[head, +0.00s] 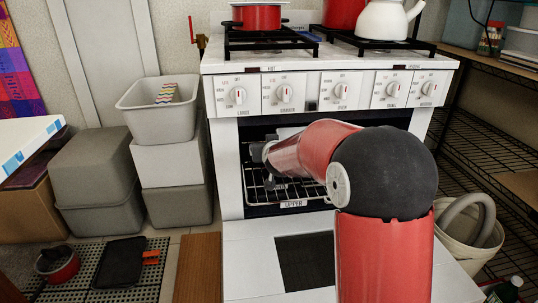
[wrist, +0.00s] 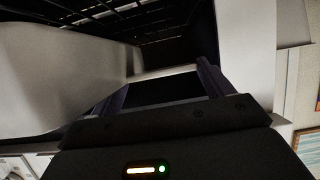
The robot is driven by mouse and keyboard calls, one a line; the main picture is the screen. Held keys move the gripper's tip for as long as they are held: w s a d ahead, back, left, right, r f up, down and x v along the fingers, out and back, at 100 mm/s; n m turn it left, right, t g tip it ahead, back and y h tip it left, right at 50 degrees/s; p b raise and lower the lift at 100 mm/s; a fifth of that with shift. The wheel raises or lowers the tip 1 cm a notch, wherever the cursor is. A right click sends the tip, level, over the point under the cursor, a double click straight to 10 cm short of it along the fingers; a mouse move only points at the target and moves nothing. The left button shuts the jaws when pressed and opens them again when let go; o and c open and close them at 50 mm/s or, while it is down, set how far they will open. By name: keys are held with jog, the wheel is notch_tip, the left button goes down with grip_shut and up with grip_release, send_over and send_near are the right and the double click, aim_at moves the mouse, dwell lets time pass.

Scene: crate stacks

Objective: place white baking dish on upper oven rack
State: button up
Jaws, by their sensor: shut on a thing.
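The white oven (head: 230,170) stands open with its door (head: 250,260) folded down. The upper rack (head: 262,193), a wire grid with an "UPPER" label at its front, shows inside the oven. My arm reaches into the oven opening, and my gripper (head: 266,160) is just inside it, above the rack and partly hidden by my arm. In the wrist view my gripper (wrist: 165,78) is shut on the white baking dish (wrist: 60,75), a large pale shape at the left. A small pale part of the dish (head: 290,132) shows behind my arm in the head view.
A red pot (head: 257,17) and a white kettle (head: 384,20) stand on the stove top. Grey crates (head: 92,165) are stacked to the left, with an open crate (head: 160,118) on top of one stack. A bucket (head: 472,235) and wire shelves (head: 490,150) are at the right.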

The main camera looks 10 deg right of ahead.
jog(key=shift+f, duration=1.1)
jog(key=shift+f, duration=0.15)
jog(key=o, duration=1.6)
